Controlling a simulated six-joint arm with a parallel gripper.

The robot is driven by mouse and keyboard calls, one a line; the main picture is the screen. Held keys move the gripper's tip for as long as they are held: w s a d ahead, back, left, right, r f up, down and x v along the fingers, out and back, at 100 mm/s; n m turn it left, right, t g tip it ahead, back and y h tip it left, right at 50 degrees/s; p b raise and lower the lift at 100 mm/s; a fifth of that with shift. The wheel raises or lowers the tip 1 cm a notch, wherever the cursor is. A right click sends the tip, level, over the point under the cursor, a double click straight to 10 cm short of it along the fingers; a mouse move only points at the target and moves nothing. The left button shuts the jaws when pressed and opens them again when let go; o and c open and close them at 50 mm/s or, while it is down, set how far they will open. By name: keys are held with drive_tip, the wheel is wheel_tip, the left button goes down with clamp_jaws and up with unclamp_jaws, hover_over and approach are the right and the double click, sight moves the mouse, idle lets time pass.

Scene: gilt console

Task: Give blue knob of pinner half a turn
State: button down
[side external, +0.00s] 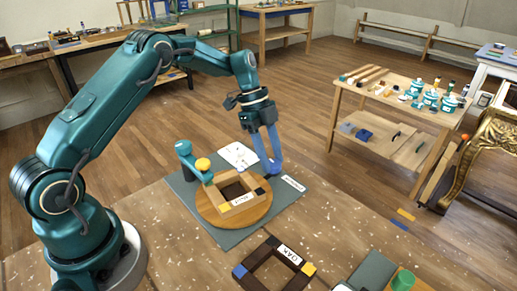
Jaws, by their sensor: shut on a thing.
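My gripper (270,170) points down at the right back side of a square wooden frame (238,206), its blue fingers low and close together. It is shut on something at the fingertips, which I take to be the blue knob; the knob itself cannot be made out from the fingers. A teal device (184,160) with a yellow knob (203,164) stands at the plate's back left.
A grey mat (228,239) lies under the plate, with a white sheet (238,155) at its back and a label strip (293,183) at right.

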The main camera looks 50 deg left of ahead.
drive_tip(key=shift+w+m+g, duration=0.15)
drive_tip(key=shift+m+g, duration=0.2)
drive_tip(key=shift+m, duration=0.65)
drive_tip(key=shift+w+m+g, duration=0.15)
drive_tip(key=shift+m+g, duration=0.2)
drive_tip(key=shift+m, duration=0.65)
drive_tip(key=shift+s+m+g, duration=0.1)
drive_tip(key=shift+m+g, duration=0.2)
drive_tip(key=shift+m, duration=0.2)
drive_tip(key=shift+c, duration=2.2)
unclamp_jaws()
drive_tip(key=shift+n, duration=0.4)
drive_tip(key=shift+n+t, duration=0.4)
drive_tip(key=shift+n, duration=0.1)
